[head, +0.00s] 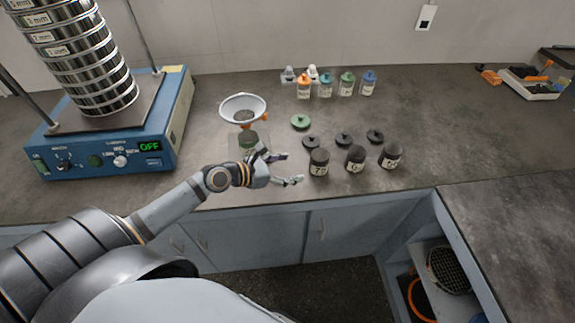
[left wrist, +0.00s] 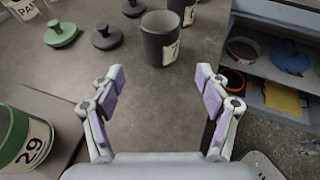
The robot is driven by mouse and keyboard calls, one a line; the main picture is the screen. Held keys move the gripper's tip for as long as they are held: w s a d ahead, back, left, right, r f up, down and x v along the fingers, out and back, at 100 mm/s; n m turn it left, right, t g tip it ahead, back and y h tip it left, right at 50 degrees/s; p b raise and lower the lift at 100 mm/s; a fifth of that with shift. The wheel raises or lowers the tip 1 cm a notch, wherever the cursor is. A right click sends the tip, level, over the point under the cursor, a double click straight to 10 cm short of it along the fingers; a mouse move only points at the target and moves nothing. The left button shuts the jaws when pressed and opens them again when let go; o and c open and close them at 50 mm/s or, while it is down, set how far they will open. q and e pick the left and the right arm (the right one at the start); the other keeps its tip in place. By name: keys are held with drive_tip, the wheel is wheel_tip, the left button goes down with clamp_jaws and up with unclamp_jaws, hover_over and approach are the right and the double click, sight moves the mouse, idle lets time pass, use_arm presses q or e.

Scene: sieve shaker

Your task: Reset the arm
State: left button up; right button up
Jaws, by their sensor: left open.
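My left arm reaches in from the left in the head view. My left gripper (head: 289,168) is open and empty over the front of the counter, left of a dark jar with a white label (head: 319,163). In the left wrist view its spread fingers (left wrist: 159,88) have bare counter between them, and a dark open jar (left wrist: 163,40) stands beyond. A green jar (head: 248,140) is partly hidden behind the gripper; a green jar labelled 29 (left wrist: 28,140) shows at the left edge of the wrist view.
A blue sieve shaker (head: 110,135) reading OFF carries a sieve stack (head: 85,60) at left. A funnel (head: 243,107) stands behind my gripper. Dark lids (head: 343,139), a green lid (head: 300,122) and colored bottles (head: 347,84) lie behind. An open shelf (head: 430,270) is lower right.

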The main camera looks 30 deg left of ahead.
use_arm(q)
drive_tip(key=shift+s+a+r, duration=0.1)
drive_tip(key=shift+s+a, duration=0.05)
drive_tip(key=shift+s, duration=0.1)
idle(0.3)
